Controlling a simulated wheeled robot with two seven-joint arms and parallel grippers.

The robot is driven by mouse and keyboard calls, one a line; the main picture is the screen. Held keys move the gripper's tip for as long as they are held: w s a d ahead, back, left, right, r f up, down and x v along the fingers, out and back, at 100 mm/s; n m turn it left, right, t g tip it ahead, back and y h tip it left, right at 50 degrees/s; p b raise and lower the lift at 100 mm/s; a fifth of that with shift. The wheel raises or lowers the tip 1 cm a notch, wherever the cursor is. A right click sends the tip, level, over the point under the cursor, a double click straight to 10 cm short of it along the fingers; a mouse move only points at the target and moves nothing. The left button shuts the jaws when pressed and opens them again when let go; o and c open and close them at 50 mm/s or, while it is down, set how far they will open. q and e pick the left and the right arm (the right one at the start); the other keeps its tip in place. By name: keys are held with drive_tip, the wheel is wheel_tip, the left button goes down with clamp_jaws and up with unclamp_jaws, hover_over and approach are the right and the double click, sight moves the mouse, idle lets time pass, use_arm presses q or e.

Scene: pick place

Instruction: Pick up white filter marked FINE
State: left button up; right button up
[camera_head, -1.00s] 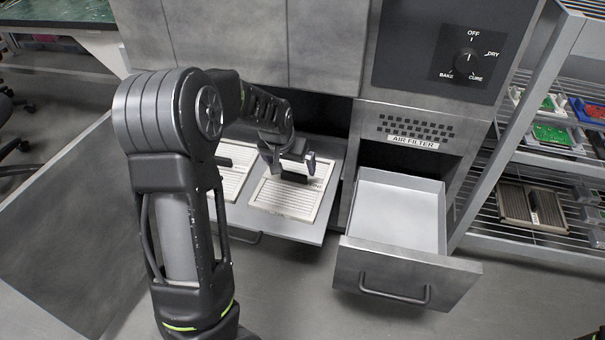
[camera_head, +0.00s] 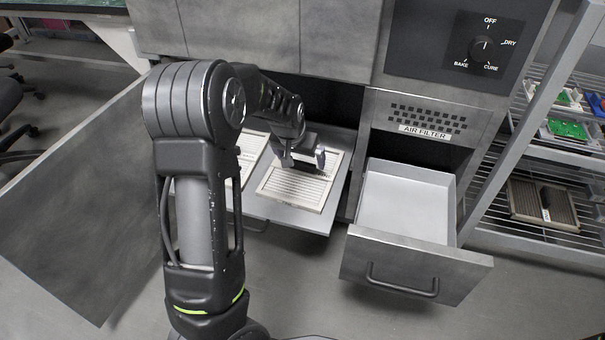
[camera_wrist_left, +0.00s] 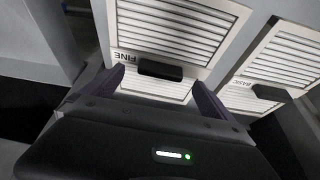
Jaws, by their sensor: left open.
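The white filter marked FINE (camera_head: 292,191) lies flat on the pulled-out tray (camera_head: 318,222) in the head view. In the left wrist view the filter (camera_wrist_left: 185,42) shows its slats, the word FINE upside down, and a black handle (camera_wrist_left: 160,70). My left gripper (camera_head: 303,160) is open above the filter's far part. In the wrist view the fingertips (camera_wrist_left: 163,88) stand on either side of the handle, with nothing held; their exact height above it is unclear. The gripper hides part of the handle in the head view. My right gripper is not in view.
A second white filter, marked BASIC (camera_wrist_left: 285,62), lies beside it on the tray, partly behind my arm in the head view (camera_head: 252,147). An empty open drawer (camera_head: 403,212) under the AIR FILTER label (camera_head: 425,132) is right of the tray. A rack (camera_head: 545,190) stands farther right.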

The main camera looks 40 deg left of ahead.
sight(302, 164)
use_arm(q)
drive_tip(key=b+x, duration=0.2)
drive_tip(key=x, duration=0.2)
drive_tip(key=shift+f, duration=0.2)
drive_tip(key=shift+r, duration=0.1)
drive_tip(key=c, duration=1.6)
drive_tip(key=shift+o, duration=0.2)
wheel_tip(302, 164, up, 9)
drive_tip(key=p, duration=0.4)
drive_tip(key=shift+r+p, duration=0.35)
drive_tip(key=shift+r, duration=0.15)
